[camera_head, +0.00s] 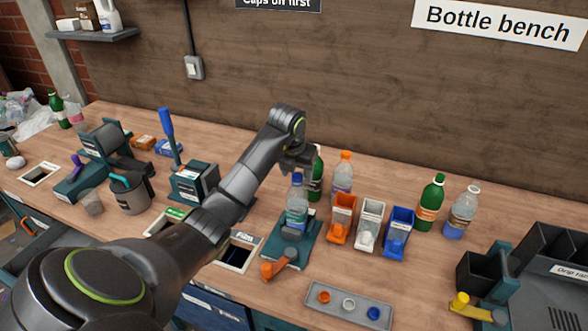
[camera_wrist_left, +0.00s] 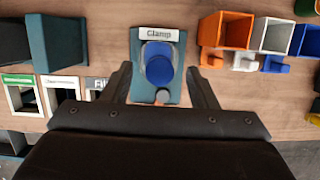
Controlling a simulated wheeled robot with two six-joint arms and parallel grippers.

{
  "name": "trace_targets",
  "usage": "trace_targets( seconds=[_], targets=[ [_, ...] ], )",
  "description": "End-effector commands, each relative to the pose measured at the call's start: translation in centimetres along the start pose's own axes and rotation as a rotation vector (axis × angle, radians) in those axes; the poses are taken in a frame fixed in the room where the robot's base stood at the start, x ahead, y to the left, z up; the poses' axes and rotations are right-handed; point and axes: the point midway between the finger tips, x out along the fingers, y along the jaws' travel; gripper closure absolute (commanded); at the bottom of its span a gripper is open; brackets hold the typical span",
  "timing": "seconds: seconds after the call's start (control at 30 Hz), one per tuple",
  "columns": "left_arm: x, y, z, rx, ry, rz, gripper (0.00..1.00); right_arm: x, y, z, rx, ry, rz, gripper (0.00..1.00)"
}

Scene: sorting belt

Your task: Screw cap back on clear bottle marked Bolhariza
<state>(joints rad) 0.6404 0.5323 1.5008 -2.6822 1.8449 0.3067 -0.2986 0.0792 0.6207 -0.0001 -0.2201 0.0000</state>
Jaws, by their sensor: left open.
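A clear bottle (camera_head: 297,205) with a blue cap (camera_head: 297,178) on its top stands upright in the teal clamp (camera_head: 300,246). Its name cannot be read. In the left wrist view the blue cap (camera_wrist_left: 159,70) shows from above, at the mouth of the bottle, in front of the "Clamp" sign (camera_wrist_left: 158,34); how tightly it sits cannot be told. My left gripper (camera_head: 299,162) is open above the bottle, with its fingers on either side of the cap in the wrist view (camera_wrist_left: 160,76), apart from it. My right gripper is not in view.
Orange (camera_head: 341,218), white (camera_head: 369,224) and blue (camera_head: 398,231) bins stand right of the clamp. Behind are a green bottle (camera_head: 316,178) and an orange-capped clear bottle (camera_head: 344,172). Two more bottles stand right. A grey tray (camera_head: 336,308) with coloured discs lies in front.

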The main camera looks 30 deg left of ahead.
Motion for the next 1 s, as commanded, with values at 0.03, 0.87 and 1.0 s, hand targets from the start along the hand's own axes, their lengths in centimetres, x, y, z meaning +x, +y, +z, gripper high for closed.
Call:
trace_targets(
  seconds=[0.03, 0.87, 1.0],
  targets=[
    [0.0, 0.0, 0.0, 0.000, 0.000, 0.000, 0.47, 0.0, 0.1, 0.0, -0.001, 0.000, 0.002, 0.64],
    [0.2, 0.1, -0.1, 0.055, 0.000, -0.016, 0.96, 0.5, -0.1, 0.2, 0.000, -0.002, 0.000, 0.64],
    [0.3, 0.1, -0.1, 0.190, 0.000, -0.058, 0.96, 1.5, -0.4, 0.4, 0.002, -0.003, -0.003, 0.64]
  ],
)
